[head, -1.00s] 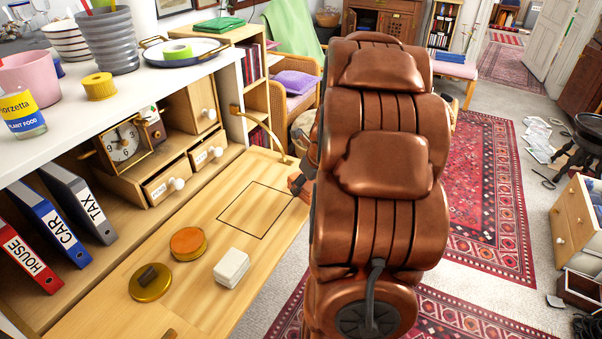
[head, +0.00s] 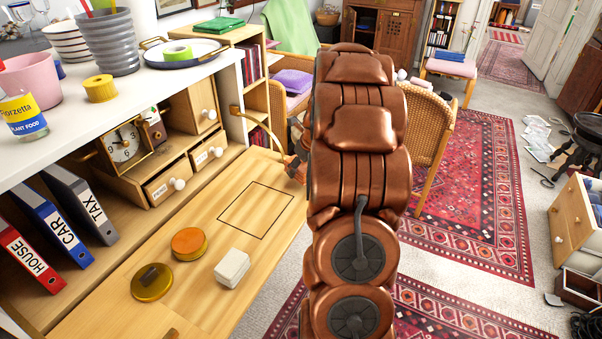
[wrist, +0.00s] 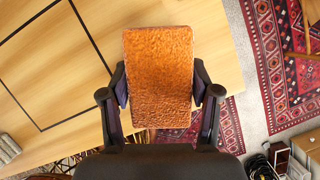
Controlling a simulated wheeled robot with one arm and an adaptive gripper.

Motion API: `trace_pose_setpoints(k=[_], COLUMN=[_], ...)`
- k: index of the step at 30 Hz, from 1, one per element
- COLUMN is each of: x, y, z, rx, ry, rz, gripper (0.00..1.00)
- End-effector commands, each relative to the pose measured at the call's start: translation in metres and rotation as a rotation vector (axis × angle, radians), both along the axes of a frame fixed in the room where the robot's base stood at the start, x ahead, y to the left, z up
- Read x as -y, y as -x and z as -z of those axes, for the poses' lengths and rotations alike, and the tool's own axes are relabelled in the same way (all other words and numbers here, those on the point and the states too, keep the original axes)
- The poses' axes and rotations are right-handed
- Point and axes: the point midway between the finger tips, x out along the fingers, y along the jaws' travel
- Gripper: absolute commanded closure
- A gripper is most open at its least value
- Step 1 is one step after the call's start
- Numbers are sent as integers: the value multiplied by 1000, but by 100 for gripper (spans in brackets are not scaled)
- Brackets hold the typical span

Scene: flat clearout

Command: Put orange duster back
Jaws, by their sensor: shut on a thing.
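The orange duster (wrist: 158,75) is a fuzzy, block-shaped piece in the middle of the wrist view. My gripper (wrist: 160,90) is shut on it, with one dark finger at each side. The duster is above the wooden desk top, near its edge; its height is hard to tell. A black-outlined square (head: 255,210) is drawn on the desk in the head view and is empty. Its lines also show left of the duster in the wrist view (wrist: 50,62). In the head view my arm hides most of the gripper and duster.
On the desk are an orange round tin (head: 189,242), a gold round tin (head: 151,282) with a dark piece on top, and a white block (head: 232,268). A brass curved lamp arm (head: 262,124) rises at the desk's far end. A wicker chair (head: 428,125) stands beyond my arm.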

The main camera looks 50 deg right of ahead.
Motion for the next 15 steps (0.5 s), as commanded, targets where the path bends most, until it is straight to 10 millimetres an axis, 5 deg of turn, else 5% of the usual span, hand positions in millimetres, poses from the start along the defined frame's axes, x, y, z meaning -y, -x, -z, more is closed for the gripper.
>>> trace_pose_setpoints(k=[6, 15], x=[-1, 0], y=[0, 0], z=[25, 26], rx=[-2, -1], ry=[-2, 0], rz=[-2, -1], gripper=[66, 66])
